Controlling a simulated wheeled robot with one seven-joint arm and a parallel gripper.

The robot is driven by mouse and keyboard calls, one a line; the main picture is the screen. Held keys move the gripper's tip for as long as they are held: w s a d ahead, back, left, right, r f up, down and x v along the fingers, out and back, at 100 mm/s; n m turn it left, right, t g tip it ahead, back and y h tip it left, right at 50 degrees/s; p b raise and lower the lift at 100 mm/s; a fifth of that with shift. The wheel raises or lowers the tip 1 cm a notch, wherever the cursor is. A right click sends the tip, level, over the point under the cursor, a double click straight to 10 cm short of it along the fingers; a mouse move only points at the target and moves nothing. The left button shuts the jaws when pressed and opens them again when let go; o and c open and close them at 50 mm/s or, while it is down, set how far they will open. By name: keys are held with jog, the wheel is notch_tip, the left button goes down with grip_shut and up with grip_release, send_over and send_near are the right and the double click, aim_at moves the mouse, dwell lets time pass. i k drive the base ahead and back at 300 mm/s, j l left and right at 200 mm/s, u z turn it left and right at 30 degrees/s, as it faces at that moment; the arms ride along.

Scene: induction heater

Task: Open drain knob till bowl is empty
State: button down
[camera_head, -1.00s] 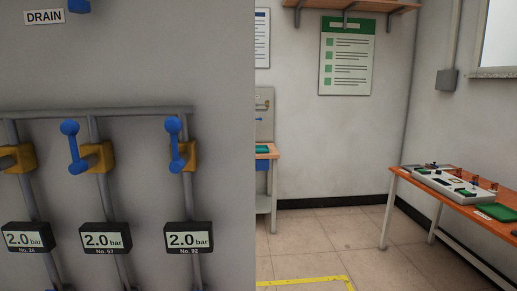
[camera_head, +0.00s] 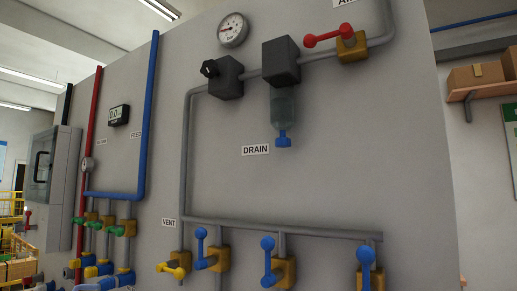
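The blue drain knob (camera_head: 283,141) sits under a translucent bowl (camera_head: 284,108), right of the DRAIN label (camera_head: 255,150). The bowl hangs below a dark grey block (camera_head: 281,61) on the grey pipe. The bowl looks pale and bluish; I cannot tell its liquid level. The knob's turned position is too small to tell. My gripper is not in view.
A round gauge (camera_head: 233,30) and a black knob (camera_head: 209,68) are to the left, and a red-handled valve (camera_head: 328,36) is to the upper right. Below run a yellow-handled valve (camera_head: 174,268) and blue-handled valves (camera_head: 268,262).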

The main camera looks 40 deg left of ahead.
aim_at(283, 141)
jog(key=u, duration=1.1)
jog(key=i+u, duration=0.15)
jog(key=u, duration=0.2)
jog(key=i+u, duration=0.3)
jog(key=u, duration=0.35)
jog(key=i+l, duration=0.05)
